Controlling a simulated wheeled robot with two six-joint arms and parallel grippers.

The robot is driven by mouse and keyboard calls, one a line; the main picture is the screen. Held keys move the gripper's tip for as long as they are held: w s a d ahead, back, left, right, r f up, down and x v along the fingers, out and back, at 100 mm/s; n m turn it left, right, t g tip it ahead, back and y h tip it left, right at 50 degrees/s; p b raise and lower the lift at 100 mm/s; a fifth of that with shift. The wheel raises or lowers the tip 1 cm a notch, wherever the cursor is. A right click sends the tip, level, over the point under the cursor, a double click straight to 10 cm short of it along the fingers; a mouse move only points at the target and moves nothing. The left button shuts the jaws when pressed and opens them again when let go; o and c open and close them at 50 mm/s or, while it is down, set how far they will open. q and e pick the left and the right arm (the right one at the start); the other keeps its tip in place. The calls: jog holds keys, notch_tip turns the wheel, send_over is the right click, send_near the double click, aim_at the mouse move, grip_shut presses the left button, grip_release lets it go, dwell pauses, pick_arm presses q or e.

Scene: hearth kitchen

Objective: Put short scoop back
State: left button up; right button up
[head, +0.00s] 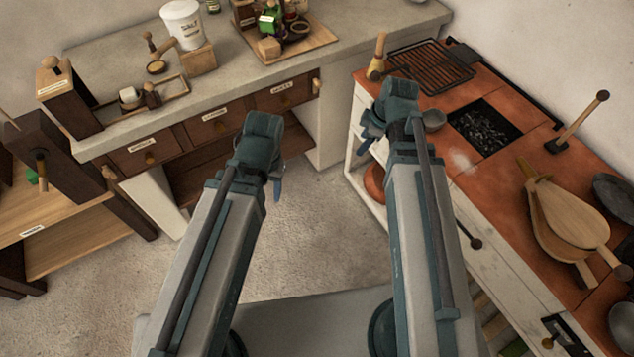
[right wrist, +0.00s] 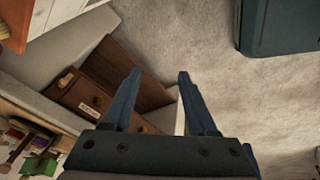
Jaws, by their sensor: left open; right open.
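My right gripper (head: 365,137) is by the left edge of the orange-topped stove counter, open and empty. In the right wrist view its two fingers (right wrist: 160,76) stand apart with nothing between them.
A white labelled crock (head: 183,24) stands on a wooden block (head: 197,58). Floor between counters is clear.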

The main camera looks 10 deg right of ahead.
jog(key=s+a+m+g+h, duration=0.3)
jog(key=s+a+m, duration=0.6)
jog(key=s+a, duration=0.3)
jog(key=a, duration=0.3)
jog(key=shift+f+m, duration=0.4)
jog(key=shift+r, duration=0.1)
notch_tip(320, 180, up, 4)
jog(key=p, duration=0.3)
jog(key=shift+f+p, duration=0.2)
jog(key=shift+p, duration=0.2)
